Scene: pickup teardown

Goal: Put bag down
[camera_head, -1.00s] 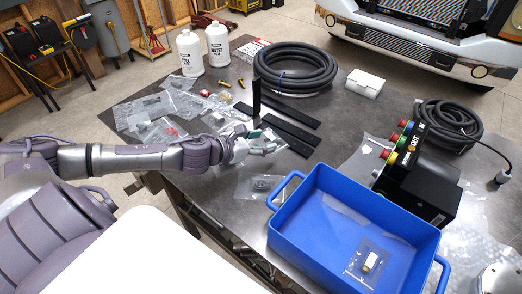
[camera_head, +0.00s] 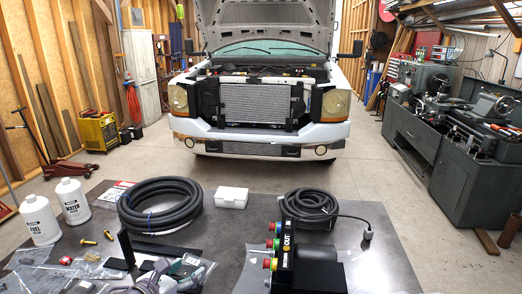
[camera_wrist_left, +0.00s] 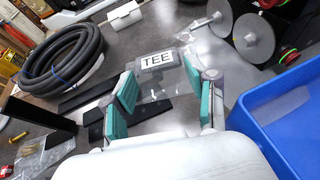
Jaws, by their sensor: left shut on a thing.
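A clear plastic bag with a white TEE label (camera_wrist_left: 158,61) is between the teal-padded fingers of my left gripper (camera_wrist_left: 168,84) in the left wrist view. The gripper is shut on this bag, above the dark table, with black flat bars below and to the left. In the head view my left gripper (camera_head: 168,279) is partly cut off at the bottom edge, and the bag is hard to make out there. My right gripper is not in view.
A blue crate (camera_wrist_left: 248,108) stands right of the gripper. A coiled black hose (camera_head: 160,205), a white box (camera_head: 231,197), two white bottles and other clear bags lie on the table. A black unit with colored fittings (camera_head: 305,262) is at right. A truck stands behind.

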